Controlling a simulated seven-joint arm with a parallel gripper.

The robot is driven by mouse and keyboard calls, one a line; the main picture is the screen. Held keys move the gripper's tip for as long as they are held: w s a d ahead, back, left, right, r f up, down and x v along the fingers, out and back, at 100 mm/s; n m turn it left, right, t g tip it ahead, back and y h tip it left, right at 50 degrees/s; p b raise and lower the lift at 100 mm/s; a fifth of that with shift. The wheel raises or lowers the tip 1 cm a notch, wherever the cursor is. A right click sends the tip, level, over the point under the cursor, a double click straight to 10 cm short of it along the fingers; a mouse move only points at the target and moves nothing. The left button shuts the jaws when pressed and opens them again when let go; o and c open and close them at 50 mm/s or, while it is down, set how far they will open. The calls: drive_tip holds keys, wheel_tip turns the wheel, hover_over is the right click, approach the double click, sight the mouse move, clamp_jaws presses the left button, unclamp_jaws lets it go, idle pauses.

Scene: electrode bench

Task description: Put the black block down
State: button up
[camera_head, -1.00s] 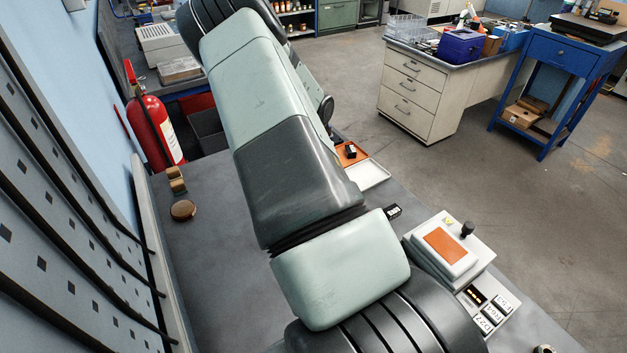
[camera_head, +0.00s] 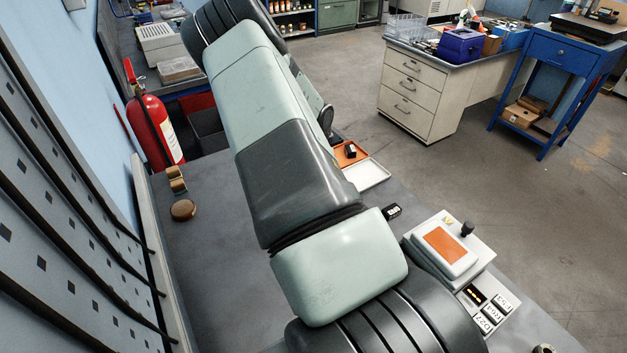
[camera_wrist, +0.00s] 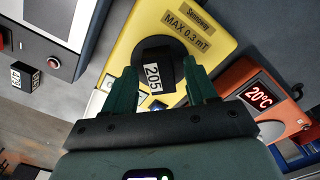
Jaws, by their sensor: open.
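In the wrist view, a black block (camera_wrist: 165,60) with a white label reading "205" stands on or just over a yellow plate (camera_wrist: 205,55) marked "MAX 0.3 mT". My gripper (camera_wrist: 160,72) is open, its two green fingers on either side of this block. Gaps show between the fingers and the block, and I cannot tell whether its underside touches the plate. In the head view my arm hides the gripper, this block and the yellow plate.
An orange device (camera_wrist: 258,92) showing "20°C" is close on the right in the wrist view. Another labelled black block (camera_wrist: 25,77) is at the left. In the head view, a white device with an orange pad (camera_head: 445,246) stands at the bench's right edge. The left bench is mostly clear.

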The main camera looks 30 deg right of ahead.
drive_tip(key=s+a+r+n+t+y, duration=0.1)
drive_tip(key=a+r, duration=0.3)
drive_tip(key=r, duration=0.8)
drive_tip(key=s+a+r, duration=0.1)
drive_tip(key=a+r, duration=0.3)
drive_tip(key=r, duration=0.7)
drive_tip(key=s+a+r+n+t+y, duration=0.1)
drive_tip(key=s+a+r+n+t, duration=0.15)
drive_tip(key=s+a+r, duration=0.65)
drive_tip(key=s+a+r+n+t+h, duration=0.1)
drive_tip(key=s+a+r+n, duration=0.2)
drive_tip(key=s, duration=0.4)
drive_tip(key=s+a+r+n+t+h, duration=0.1)
drive_tip(key=s+a+r+n, duration=0.1)
drive_tip(key=s, duration=0.6)
wheel_tip(320, 180, up, 3)
drive_tip(key=shift+s+a+f+n, duration=0.1)
drive_tip(key=shift+s+a+n, duration=0.1)
drive_tip(key=shift+a+n, duration=0.25)
